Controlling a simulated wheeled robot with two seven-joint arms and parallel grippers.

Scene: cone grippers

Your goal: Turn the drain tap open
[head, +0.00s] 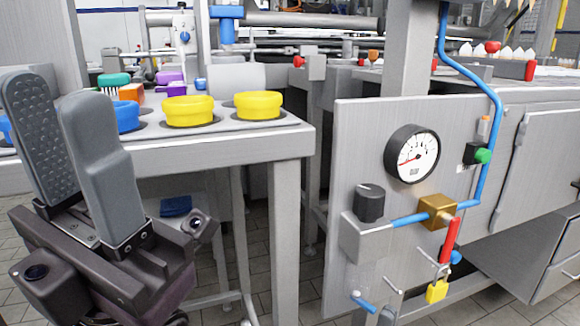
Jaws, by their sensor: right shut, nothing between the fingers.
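A steel panel (352,135) stands right of centre with a round pressure gauge (412,154) and a black knob (369,203). Blue pipe (487,150) runs down to a brass valve block (437,210). A red lever (449,240) hangs below the block, tilted, with a yellow padlock (437,291) under it. A small blue lever (363,303) sits low on the panel. I cannot tell for sure which piece is the drain tap. My left gripper (58,95) is at the left, fingers upward and apart, empty, well away from the panel.
A steel table (225,142) with yellow rings (258,104) and a blue ring (126,116) stands behind my left gripper. Its front leg (286,240) stands between the gripper and the panel. A green button (483,156) is on the panel's right.

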